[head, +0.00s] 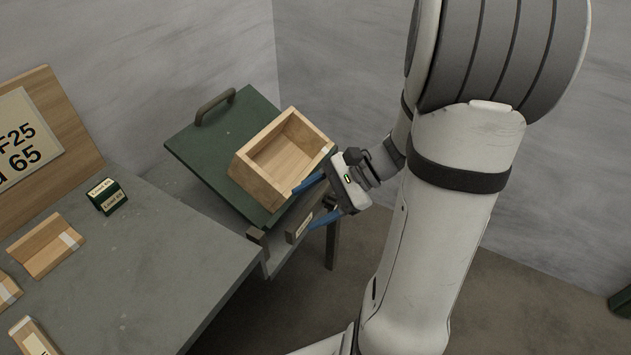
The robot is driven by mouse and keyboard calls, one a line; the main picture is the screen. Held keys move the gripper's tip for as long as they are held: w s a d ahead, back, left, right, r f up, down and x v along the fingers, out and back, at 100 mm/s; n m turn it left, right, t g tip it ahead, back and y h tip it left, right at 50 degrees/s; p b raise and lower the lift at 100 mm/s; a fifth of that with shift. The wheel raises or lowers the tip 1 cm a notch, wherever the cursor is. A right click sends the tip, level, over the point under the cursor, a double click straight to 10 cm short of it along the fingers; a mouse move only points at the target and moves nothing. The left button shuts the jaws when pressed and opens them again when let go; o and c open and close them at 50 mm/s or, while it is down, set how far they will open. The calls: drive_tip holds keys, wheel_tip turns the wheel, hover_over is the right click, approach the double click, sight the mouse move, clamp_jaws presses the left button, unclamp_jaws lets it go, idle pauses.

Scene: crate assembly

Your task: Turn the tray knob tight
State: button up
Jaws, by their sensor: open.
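The green tray (187,146) is tilted on a stand and has a dark handle (215,107) at its upper edge. An open wooden crate (258,186) rests on the tray and looks empty. My gripper (299,210) is at the tray's lower right side, with its two blue fingers spread apart. The upper finger is beside the crate's lower corner; I cannot tell if they touch. The lower finger is near a small labelled block (299,229) on the stand. I cannot make out the tray knob; the fingers and crate may hide it.
A grey table (150,265) fills the left, with wooden pieces (46,246), a small dark green labelled box (107,196) and an upright sign board (45,130). Walls stand close behind the tray. The floor (490,310) at right is mostly clear.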

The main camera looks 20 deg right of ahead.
drive_tip(key=w+d+f+m+t+y+b, duration=0.1)
drive_tip(key=w+d+f+m+t+b, duration=0.1)
drive_tip(key=d+f+m+t+b, duration=0.3)
drive_tip(key=w+d+f+m+t+y+b, duration=0.1)
drive_tip(key=w+d+f+m+b, duration=0.15)
drive_tip(key=f, duration=0.45)
drive_tip(key=m+t+h+b, duration=0.2)
drive_tip(key=m+t+b, duration=0.4)
approach(338, 204)
drive_tip(key=w+a, duration=0.1)
drive_tip(key=a, duration=0.1)
drive_tip(key=b+x, duration=0.1)
drive_tip(key=x, duration=0.7)
drive_tip(key=shift+w+d+r+b, duration=0.1)
drive_tip(key=shift+w+d+b, duration=0.05)
drive_tip(key=shift+b, duration=0.15)
drive_tip(key=shift+c, duration=0.2)
drive_tip(key=c, duration=0.9)
drive_tip(key=shift+d, duration=0.1)
